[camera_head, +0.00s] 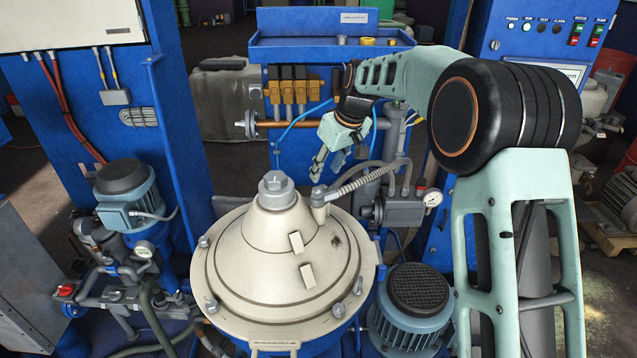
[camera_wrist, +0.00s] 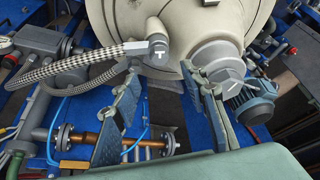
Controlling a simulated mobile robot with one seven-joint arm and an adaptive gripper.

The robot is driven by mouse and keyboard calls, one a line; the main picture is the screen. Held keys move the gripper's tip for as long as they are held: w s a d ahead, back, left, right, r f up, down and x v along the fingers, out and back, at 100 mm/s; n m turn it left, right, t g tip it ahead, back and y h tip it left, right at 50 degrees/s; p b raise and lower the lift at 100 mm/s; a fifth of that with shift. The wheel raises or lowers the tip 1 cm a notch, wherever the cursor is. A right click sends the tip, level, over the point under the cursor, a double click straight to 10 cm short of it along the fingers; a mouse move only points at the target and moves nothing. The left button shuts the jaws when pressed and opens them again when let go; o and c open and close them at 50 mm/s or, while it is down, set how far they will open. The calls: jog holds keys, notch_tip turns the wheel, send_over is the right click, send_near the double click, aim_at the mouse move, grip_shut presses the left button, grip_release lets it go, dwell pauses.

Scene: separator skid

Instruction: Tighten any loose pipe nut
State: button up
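A cream domed separator (camera_head: 285,262) stands in the middle of the head view, with a large grey cap nut (camera_head: 276,188) on top. A grey elbow fitting (camera_head: 318,198) joins a braided hose (camera_head: 352,182) at the dome's right side. In the wrist view, the elbow (camera_wrist: 158,45) carries a white mark, and the cap nut (camera_wrist: 224,68) shows a light line. My gripper (camera_head: 318,166) is above and behind the dome, clear of it. In the wrist view, the gripper (camera_wrist: 160,80) has its fingers wide apart with nothing between them. I cannot tell which nut is loose.
A copper pipe (camera_head: 290,124) with flanged ends runs behind the dome. A pressure gauge (camera_head: 432,197) and a blue motor (camera_head: 410,305) stand to the right. A small pump motor (camera_head: 127,190) is at left. A blue shelf (camera_head: 330,42) with small parts is at the back.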

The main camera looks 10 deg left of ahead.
aim_at(317, 190)
jog(key=p+x, duration=0.1)
jog(key=x, duration=0.7)
jog(key=shift+a+f, duration=0.15)
jog(key=shift+f, duration=0.1)
grip_shut()
